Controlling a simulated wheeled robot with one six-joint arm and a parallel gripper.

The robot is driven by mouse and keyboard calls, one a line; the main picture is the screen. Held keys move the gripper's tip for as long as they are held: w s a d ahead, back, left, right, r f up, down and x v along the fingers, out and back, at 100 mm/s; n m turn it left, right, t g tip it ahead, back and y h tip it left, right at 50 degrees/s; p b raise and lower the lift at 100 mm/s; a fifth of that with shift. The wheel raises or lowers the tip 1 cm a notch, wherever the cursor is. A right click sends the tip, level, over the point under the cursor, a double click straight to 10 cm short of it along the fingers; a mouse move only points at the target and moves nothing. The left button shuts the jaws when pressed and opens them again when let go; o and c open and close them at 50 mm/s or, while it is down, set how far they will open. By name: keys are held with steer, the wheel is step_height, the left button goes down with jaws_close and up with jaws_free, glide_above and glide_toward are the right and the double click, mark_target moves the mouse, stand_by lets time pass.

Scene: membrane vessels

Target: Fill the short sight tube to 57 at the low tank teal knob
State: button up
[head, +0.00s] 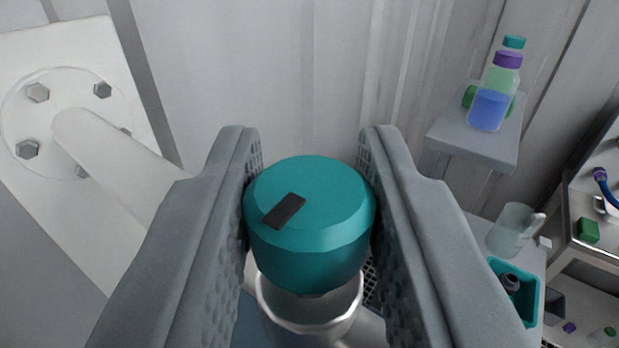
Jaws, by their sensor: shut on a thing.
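The teal knob (322,216) is in the middle of the head view, with a dark mark on its top face that slants up to the right. It sits above a pale metal collar (310,310) on a pipe. My gripper (310,190) has one finger on each side of the knob and is shut on it. The short sight tube and its scale are not in view, so no level can be read.
A white flanged pipe (125,160) is at left. At right, a small shelf (470,140) holds bottles (495,95). Below it are a clear jug (510,228) and a teal bin (530,300). A shelved bench (585,255) stands far right. A corrugated wall is behind.

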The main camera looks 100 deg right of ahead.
steer(key=shift+m+g, duration=0.3)
steer(key=shift+g, duration=0.1)
steer(key=o, duration=1)
steer(key=shift+c, duration=0.2)
steer(key=v, duration=1.7)
steer(key=shift+a, duration=0.2)
steer(key=shift+w+a+r, duration=0.1)
